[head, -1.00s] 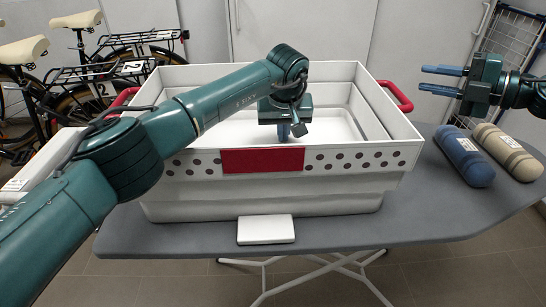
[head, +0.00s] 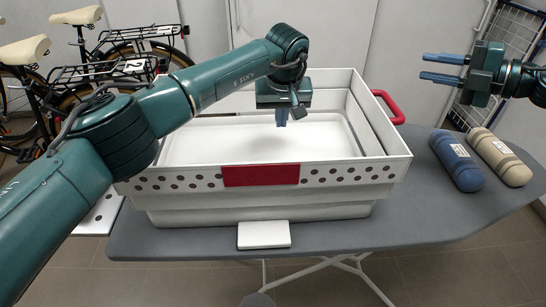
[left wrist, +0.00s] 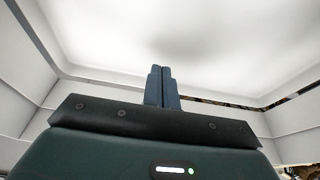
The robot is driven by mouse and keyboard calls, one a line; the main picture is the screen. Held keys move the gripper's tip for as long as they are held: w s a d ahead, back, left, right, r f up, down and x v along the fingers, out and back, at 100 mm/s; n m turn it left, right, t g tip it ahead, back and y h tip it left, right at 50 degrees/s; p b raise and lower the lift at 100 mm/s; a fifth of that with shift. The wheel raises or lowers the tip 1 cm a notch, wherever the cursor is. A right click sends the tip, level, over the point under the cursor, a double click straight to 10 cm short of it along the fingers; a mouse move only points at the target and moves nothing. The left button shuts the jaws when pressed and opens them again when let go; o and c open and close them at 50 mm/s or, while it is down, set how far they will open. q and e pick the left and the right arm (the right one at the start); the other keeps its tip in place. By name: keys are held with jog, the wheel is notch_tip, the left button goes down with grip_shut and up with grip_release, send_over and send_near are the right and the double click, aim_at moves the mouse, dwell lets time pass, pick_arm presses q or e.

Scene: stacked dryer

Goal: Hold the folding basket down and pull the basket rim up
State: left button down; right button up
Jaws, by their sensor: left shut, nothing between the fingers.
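The white folding basket (head: 180,205) stands on the grey ironing board. Its rim (head: 345,175) has rows of dark holes and a red panel (head: 260,175) at the front. A red handle (head: 388,104) shows on the right side; the left one is hidden behind my left arm. A white tab (head: 264,235) sticks out at the basket's front base. My left gripper (head: 282,122) is shut and empty, pointing down inside the basket over its white floor (left wrist: 220,50); I cannot tell whether it touches. My right gripper (head: 443,68) is open and empty, right of the basket and apart from it.
Blue (head: 457,160) and beige (head: 499,157) rolls lie on the ironing board (head: 420,220) at right. Bicycles (head: 90,70) stand at the back left, and a drying rack (head: 505,60) at the back right. The board between basket and rolls is clear.

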pick_arm(q)
notch_tip(320, 180, up, 12)
jog(key=p, duration=0.8)
dwell(0.5)
